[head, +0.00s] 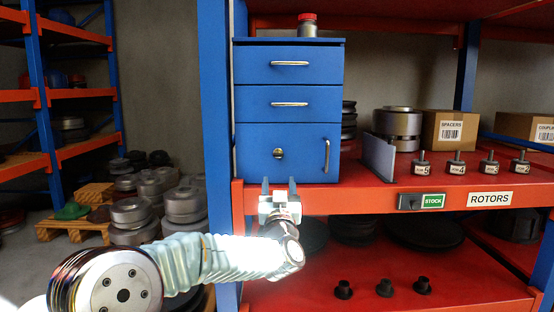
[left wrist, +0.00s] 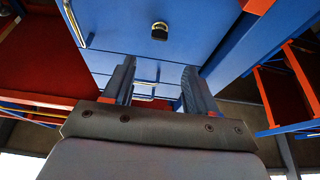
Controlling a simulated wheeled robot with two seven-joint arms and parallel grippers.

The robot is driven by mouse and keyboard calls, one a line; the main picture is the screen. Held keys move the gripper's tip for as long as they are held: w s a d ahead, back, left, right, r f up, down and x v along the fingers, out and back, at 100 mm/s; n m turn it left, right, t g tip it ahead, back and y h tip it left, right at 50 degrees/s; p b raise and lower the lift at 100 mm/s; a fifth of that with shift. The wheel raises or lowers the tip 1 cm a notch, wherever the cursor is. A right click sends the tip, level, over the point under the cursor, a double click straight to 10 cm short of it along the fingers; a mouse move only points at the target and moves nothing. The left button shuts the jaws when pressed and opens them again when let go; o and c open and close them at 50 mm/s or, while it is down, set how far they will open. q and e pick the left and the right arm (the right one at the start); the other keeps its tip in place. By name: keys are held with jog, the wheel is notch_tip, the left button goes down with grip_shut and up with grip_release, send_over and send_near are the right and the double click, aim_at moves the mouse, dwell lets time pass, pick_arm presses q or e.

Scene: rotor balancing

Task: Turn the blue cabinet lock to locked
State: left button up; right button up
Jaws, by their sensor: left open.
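The blue cabinet (head: 289,115) stands on the red shelf, with two drawers above a lower door. Its lock (head: 278,153) is a small round metal piece on the left part of the door; whether it is turned to locked is too small to tell. The lock also shows in the left wrist view (left wrist: 159,31), beyond the fingertips. My left gripper (head: 278,184) is open and empty, just below the lock and in front of the cabinet's bottom edge. It shows in the left wrist view (left wrist: 158,66) with both fingers apart. My right gripper is out of view.
The door handle (head: 327,156) is right of the lock. A red-capped jar (head: 307,25) stands on the cabinet. A blue upright post (head: 214,110) rises close on the left. A grey plate (head: 378,157) and several small labelled parts sit to the right on the shelf.

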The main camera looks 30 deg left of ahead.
aim_at(278, 158)
pick_arm(q)
jog(key=p+x, duration=0.3)
jog(key=x, duration=0.9)
jog(key=shift+w+f, duration=0.1)
jog(key=shift+w, duration=0.1)
jog(key=shift+c, duration=0.4)
jog(key=c, duration=1)
